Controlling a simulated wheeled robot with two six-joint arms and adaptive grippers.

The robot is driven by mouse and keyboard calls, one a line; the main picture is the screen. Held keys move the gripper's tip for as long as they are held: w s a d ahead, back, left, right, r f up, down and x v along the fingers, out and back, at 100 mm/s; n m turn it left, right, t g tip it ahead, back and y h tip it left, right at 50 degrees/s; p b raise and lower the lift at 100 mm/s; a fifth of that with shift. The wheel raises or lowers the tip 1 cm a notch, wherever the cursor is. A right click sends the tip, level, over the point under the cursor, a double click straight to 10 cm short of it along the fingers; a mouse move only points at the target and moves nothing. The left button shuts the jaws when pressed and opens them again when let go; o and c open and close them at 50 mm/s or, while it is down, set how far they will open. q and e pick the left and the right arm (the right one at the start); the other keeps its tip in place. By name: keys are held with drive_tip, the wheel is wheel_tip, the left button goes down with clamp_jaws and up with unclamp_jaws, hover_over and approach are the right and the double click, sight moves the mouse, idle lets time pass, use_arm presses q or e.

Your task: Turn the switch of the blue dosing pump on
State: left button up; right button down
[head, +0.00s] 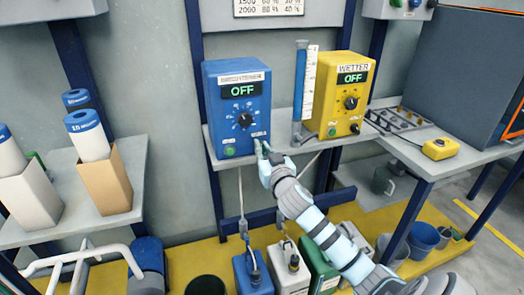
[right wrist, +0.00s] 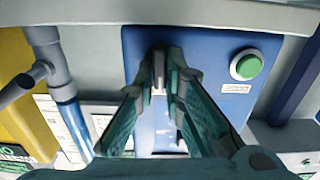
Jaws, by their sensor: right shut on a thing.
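The blue dosing pump (head: 224,101) stands on a grey shelf, and its lit display (head: 243,90) reads OFF. A black dial (head: 245,120) is on its front, with a green button (head: 230,151) at the lower left. My right gripper (head: 263,150) is at the lower right of the pump's front. In the right wrist view the pump's face (right wrist: 200,55) appears upside down, and the fingers are shut on a small grey switch (right wrist: 159,70). The fingers hide part of the switch, so its position is unclear. My left gripper is not in view.
A yellow pump (head: 334,112), labelled WETTER and also reading OFF, stands right of a clear-scaled blue tube (head: 300,85). Blue-capped bottles (head: 88,136) stand on the left shelf. Several canisters (head: 289,268) stand on the yellow floor tray below.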

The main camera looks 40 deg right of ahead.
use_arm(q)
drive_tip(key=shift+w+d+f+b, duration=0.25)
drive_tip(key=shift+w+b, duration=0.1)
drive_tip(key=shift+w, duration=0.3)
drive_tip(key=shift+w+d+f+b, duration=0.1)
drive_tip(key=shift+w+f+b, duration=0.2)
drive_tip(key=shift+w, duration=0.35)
use_arm(e)
drive_tip(key=shift+d+f+m, duration=0.1)
drive_tip(key=shift+d+m, duration=0.05)
drive_tip(key=shift+m, duration=3.55)
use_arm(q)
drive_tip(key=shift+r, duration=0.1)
use_arm(e)
drive_tip(key=c, duration=1.7)
unclamp_jaws()
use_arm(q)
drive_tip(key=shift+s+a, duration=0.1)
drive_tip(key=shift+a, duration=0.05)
